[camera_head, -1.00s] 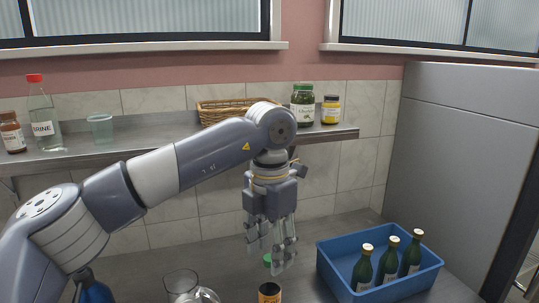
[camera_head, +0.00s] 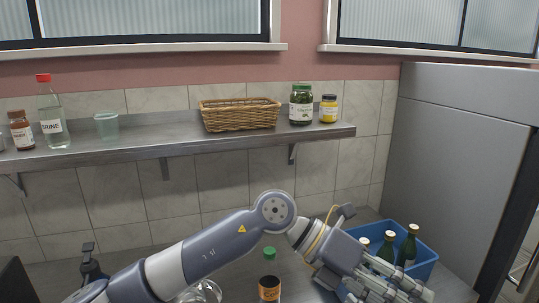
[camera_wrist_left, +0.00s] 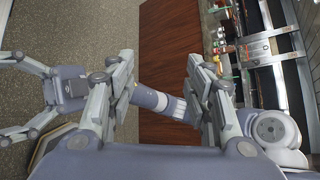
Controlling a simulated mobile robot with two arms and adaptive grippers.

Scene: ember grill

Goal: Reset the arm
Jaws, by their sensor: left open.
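My left arm comes in low across the head view. Its left gripper (camera_head: 412,292) points toward the lower right, in front of the blue crate, and covers part of it. In the left wrist view the fingers of this left gripper (camera_wrist_left: 160,95) are spread wide with nothing between them. My right gripper (camera_wrist_left: 18,98) shows at the left edge of the wrist view, its fingers apart and empty over the speckled floor. It is not in the head view.
A blue crate (camera_head: 425,268) holds green bottles (camera_head: 407,250). A dark jar (camera_head: 269,289), a green-capped item (camera_head: 269,252) and a clear glass (camera_head: 203,291) stand near my arm. The wall shelf (camera_head: 180,145) carries a basket (camera_head: 240,115), jars and a bottle.

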